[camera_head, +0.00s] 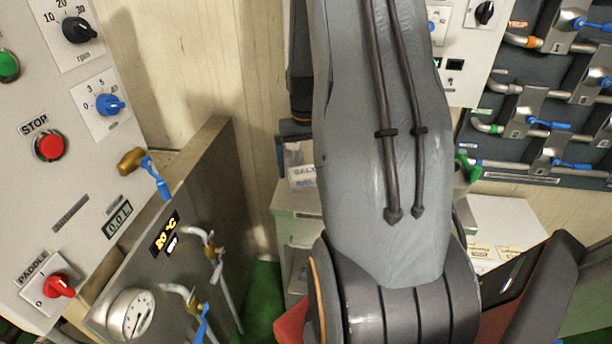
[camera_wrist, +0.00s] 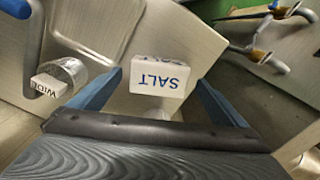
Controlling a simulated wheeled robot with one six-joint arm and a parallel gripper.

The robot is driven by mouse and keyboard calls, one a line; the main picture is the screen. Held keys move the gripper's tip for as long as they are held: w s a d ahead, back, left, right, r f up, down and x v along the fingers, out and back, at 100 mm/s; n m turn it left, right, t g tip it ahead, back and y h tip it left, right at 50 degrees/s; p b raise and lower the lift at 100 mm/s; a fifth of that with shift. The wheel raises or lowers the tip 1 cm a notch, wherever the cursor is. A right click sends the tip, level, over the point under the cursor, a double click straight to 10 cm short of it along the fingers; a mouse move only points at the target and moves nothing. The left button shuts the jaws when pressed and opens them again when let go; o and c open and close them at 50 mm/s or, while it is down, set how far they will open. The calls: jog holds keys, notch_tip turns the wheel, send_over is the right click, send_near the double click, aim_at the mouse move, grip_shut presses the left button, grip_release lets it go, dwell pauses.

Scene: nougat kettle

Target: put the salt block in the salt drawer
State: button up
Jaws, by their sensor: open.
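The salt block (camera_wrist: 157,77) is white with blue "SALT" lettering, upside down in the wrist view. In the head view a white piece lettered "SALT" (camera_head: 303,177) shows at the top of a pale cabinet, partly cut off by my arm; I cannot tell if it is the same block. My gripper (camera_wrist: 158,76) is open, with one blue finger on each side of the block in the wrist picture. I cannot tell whether the block lies between the fingertips or beyond them. I cannot make out the salt drawer in either view.
A white piece marked "WIDE" (camera_wrist: 48,86) with a shiny cylinder sits left in the wrist view. Taps with brass fittings (camera_wrist: 262,55) are at upper right. In the head view, a control panel (camera_head: 85,170) stands left, and a dark valve board (camera_head: 545,95) right.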

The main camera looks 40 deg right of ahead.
aim_at(305, 171)
jog(key=shift+w+d+f+p, duration=0.1)
jog(key=shift+f+p, duration=0.6)
jog(key=shift+f, duration=1.25)
jog(key=shift+c, duration=0.4)
jog(key=c, duration=1.5)
jog(key=shift+c, duration=0.6)
jog(key=shift+r, duration=0.2)
